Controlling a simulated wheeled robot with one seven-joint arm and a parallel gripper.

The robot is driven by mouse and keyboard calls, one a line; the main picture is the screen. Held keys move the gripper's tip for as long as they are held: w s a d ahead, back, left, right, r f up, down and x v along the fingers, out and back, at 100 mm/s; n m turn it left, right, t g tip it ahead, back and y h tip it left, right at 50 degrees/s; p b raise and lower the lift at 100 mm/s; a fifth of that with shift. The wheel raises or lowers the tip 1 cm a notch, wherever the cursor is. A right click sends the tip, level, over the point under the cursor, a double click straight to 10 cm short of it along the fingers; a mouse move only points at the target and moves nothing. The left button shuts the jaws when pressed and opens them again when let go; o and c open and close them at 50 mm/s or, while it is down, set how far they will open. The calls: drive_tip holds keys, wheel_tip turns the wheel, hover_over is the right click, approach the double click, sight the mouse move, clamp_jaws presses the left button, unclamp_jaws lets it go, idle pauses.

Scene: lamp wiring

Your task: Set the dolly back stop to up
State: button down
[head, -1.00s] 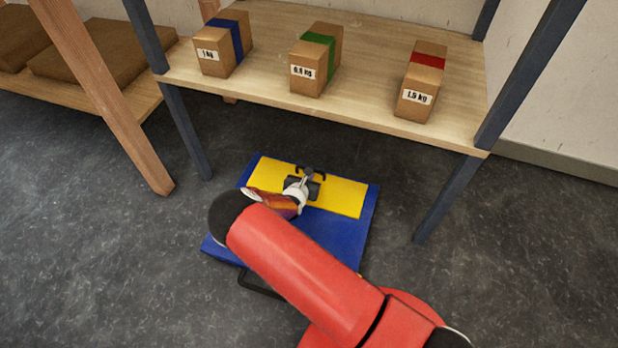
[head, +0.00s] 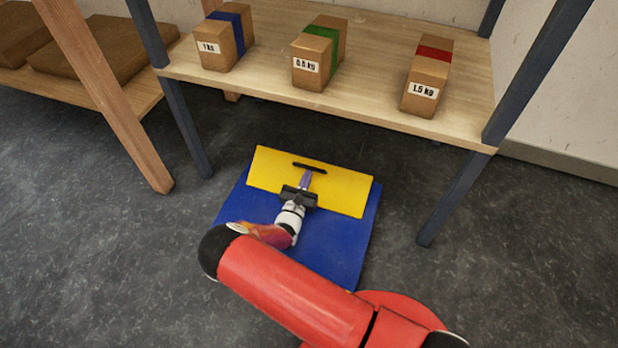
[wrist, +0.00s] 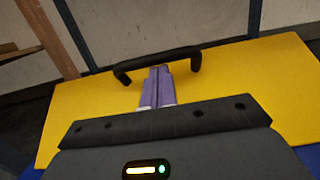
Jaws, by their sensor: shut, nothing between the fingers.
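The dolly has a blue deck (head: 335,240) on the floor below the shelf. Its yellow back stop (head: 340,187) is raised from the deck at the far end, with its face toward me; I cannot tell whether it is fully upright. A black handle (head: 310,167) sits near the stop's top edge. My gripper (head: 306,178) is shut and empty, its purple fingertips in front of the yellow face just below the handle. In the wrist view the fingertips (wrist: 160,76) overlap the handle bar (wrist: 155,60); contact with the stop (wrist: 235,80) cannot be told.
A wooden shelf (head: 370,99) above and behind the dolly carries boxes marked 1 kg (head: 228,42), 0.5 kg (head: 318,55) and 1.5 kg (head: 426,78). Its dark posts (head: 455,198) stand either side. The floor to the left and right is clear.

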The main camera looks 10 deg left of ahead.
drive_tip(key=shift+s+r, duration=0.35)
drive_tip(key=shift+s+a+r+p, duration=0.1)
drive_tip(key=shift+s+r+p, duration=0.15)
drive_tip(key=shift+s, duration=0.3)
drive_tip(key=shift+s+a+r+p, duration=0.15)
drive_tip(key=shift+s+p, duration=0.1)
drive_tip(key=shift+s, duration=0.25)
drive_tip(key=shift+s+p, duration=0.3)
drive_tip(key=shift+s, duration=0.4)
drive_tip(key=shift+s+a+f, duration=0.1)
drive_tip(key=shift+s, duration=0.3)
